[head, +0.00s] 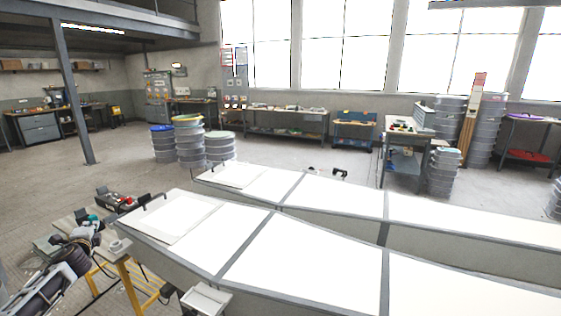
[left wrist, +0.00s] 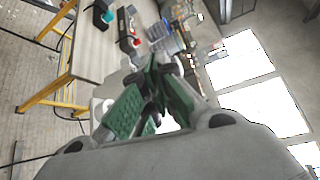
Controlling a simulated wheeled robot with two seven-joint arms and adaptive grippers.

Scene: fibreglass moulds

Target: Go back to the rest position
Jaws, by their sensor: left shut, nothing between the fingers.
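My left gripper (head: 84,242) is at the lower left in the head view, its arm coming in from the bottom left corner. It is beside the workbench and partly hard to tell from the tools there. In the left wrist view its green-padded fingers (left wrist: 160,84) are shut with nothing between them. My right gripper is not in view.
A workbench (head: 122,262) with yellow legs and tools stands close by; its top also shows in the left wrist view (left wrist: 92,52). Two long white moulds (head: 305,250) fill the middle and right. Stacked drums (head: 190,148) stand behind. Open floor lies at the left.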

